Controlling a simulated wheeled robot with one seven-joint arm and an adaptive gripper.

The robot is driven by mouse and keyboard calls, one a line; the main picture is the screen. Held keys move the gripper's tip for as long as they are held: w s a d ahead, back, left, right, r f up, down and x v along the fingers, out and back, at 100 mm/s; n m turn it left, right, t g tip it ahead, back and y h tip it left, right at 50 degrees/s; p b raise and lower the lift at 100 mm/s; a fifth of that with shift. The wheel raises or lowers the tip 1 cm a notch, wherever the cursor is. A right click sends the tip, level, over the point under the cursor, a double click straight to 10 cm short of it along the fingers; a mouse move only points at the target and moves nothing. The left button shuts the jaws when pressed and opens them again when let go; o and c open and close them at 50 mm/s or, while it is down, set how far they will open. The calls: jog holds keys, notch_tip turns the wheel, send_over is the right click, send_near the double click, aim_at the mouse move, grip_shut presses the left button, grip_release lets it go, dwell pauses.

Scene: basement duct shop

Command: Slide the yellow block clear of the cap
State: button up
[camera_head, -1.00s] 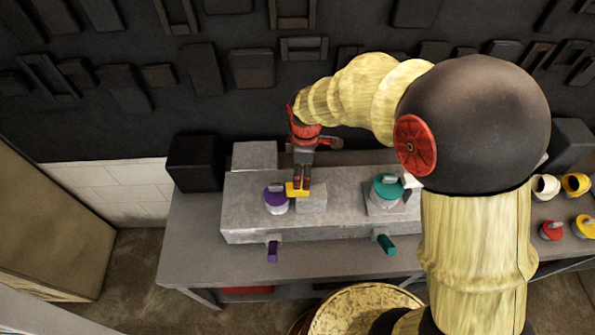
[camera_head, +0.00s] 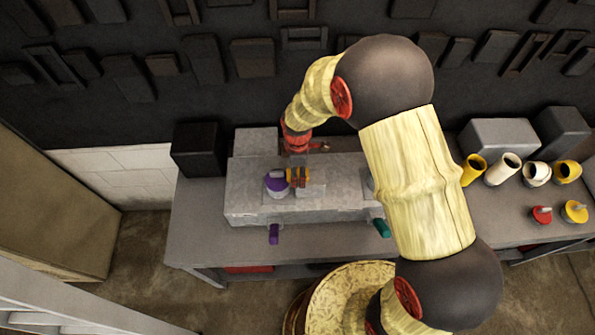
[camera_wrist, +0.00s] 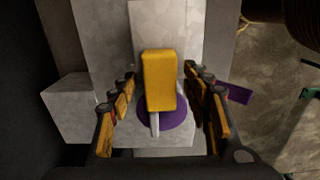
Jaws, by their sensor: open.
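The yellow block (camera_wrist: 159,80) shows in the wrist view between my gripper's two fingers, with a gap on each side. It overlaps part of the purple cap (camera_wrist: 178,117), whose pale grey handle sticks out below the block. In the head view the purple cap (camera_head: 275,182) sits on the left part of the grey bench block, and the yellow block is hard to tell from my fingers there. My gripper (camera_wrist: 159,77) is open around the block, and no finger visibly touches it. My gripper (camera_head: 298,176) also shows just right of the cap in the head view.
The grey stone block (camera_head: 245,208) lies on the workbench (camera_head: 195,235), with a purple handle (camera_head: 274,234) and a teal handle (camera_head: 381,228) at its front. A dark box (camera_head: 197,150) stands at left. Several cups and a red cap (camera_head: 541,215) stand at right.

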jog(key=shift+c, duration=1.3)
grip_shut()
